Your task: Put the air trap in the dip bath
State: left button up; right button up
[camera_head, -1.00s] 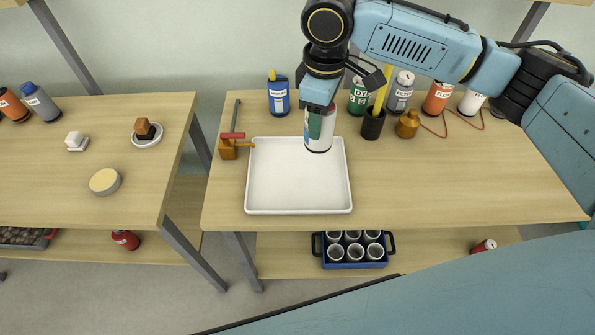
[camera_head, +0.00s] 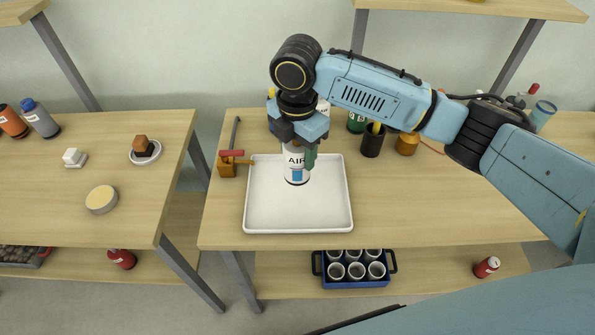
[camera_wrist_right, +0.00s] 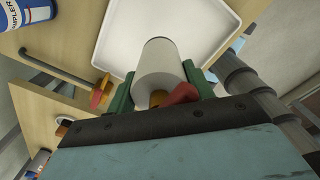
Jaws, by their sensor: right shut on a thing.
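The air trap (camera_head: 296,163) is a white cylinder marked "AIR" with a blue patch. My right gripper (camera_head: 297,146) is shut on its upper part and holds it upright over the back middle of the dip bath. The dip bath (camera_head: 257,213) is a shallow white tray on the right table. I cannot tell whether the air trap's base touches the tray floor. In the right wrist view the air trap (camera_wrist_right: 160,64) sits between the green fingers, with the tray (camera_wrist_right: 205,18) beyond it. My left gripper is not in view.
A brass valve with a red handle (camera_head: 230,164) stands just left of the tray. A dark cup (camera_head: 373,143) and a brass-coloured pot (camera_head: 407,144) stand behind right. A blue crate of cups (camera_head: 355,283) is on the lower shelf. The table right of the tray is clear.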

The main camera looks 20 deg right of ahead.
aim_at(297, 168)
jog(key=shift+f+b, duration=0.3)
jog(key=shift+f, duration=2.5)
jog(key=shift+f, duration=0.1)
jog(key=o, duration=1)
jog(key=shift+o, duration=0.2)
notch_tip(297, 168, up, 12)
jog(key=shift+r+p, duration=0.15)
jog(key=shift+p, duration=0.55)
